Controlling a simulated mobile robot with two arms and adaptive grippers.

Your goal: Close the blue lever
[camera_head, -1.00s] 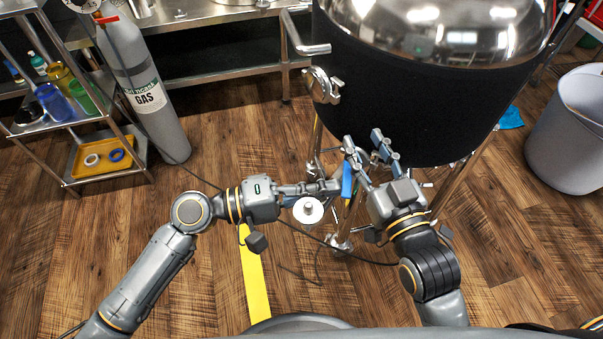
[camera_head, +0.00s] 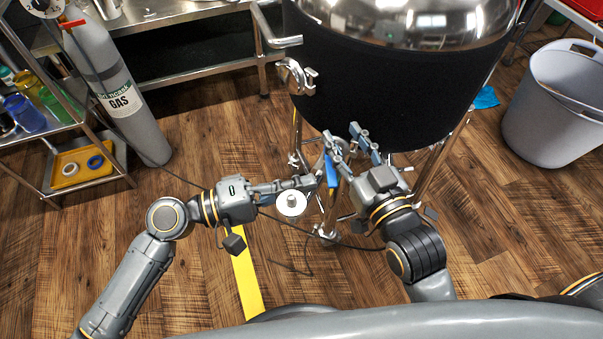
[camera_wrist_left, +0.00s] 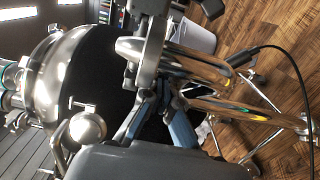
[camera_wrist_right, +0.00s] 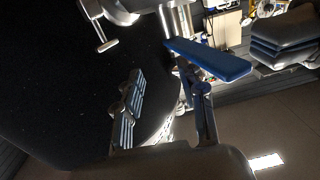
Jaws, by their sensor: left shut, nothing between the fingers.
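The blue lever (camera_head: 331,168) is a narrow flat handle below the black kettle, and it points roughly down the head picture. In the right wrist view the lever (camera_wrist_right: 208,60) is a long blue bar on a metal fitting, passing just above one fingertip. My right gripper (camera_head: 347,134) is open, with its fingers apart close to the lever; whether it touches the lever is unclear. My left gripper (camera_head: 317,179) is shut and empty, its tips just left of the lever. The left wrist view shows its fingers (camera_wrist_left: 160,92) near chrome pipework; I cannot make out the lever there.
The black kettle (camera_head: 390,90) with a shiny top stands over both grippers, on metal legs. A round pale disc (camera_head: 291,203) lies close to the left gripper. A gas cylinder (camera_head: 115,90) and shelf are left, a grey bin (camera_head: 555,110) right. Open wooden floor lies between.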

